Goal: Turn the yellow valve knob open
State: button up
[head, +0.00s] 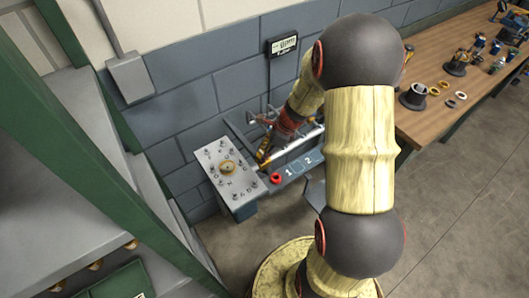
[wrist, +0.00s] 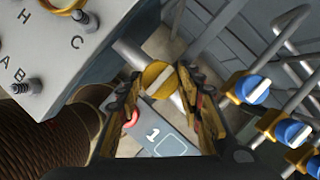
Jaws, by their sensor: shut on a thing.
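My gripper is shut on the knob, one yellow-and-black finger on each side. In the head view my gripper (head: 264,150) is beside the lettered panel, and I cannot make out the knob there.
A grey lettered panel (head: 233,188) with several studs and a round dial stands close to the left. A red button (head: 276,178) and plates marked 1 and 2 lie below. Blue knobs (wrist: 252,89) and grey pipes (wrist: 285,40) crowd the right of the wrist view.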

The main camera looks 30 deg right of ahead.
jog(key=shift+c, duration=0.7)
jog(key=n+g+p, duration=0.1)
jog(key=n+p, duration=0.1)
jog(key=n, duration=0.1)
jog(key=shift+w+r+n+y, duration=0.1)
jog(key=shift+n+y, duration=0.3)
jog(key=n+g+p, duration=0.1)
jog(key=n, duration=0.1)
jog(key=n+g+p, duration=0.1)
jog(key=n, duration=0.2)
jog(key=shift+w+n+y+p, duration=0.15)
jog(key=shift+n+y+p, duration=0.15)
jog(key=shift+p, duration=0.05)
jog(key=n+g+p, duration=0.1)
jog(key=n+g, duration=0.1)
jog(key=n, duration=0.2)
jog(key=shift+w, duration=0.15)
jog(key=shift+n+g+h+p, duration=0.55)
jog(key=shift+n+h, duration=0.25)
jog(key=shift+n, duration=1.5)
jog(key=o, duration=1.1)
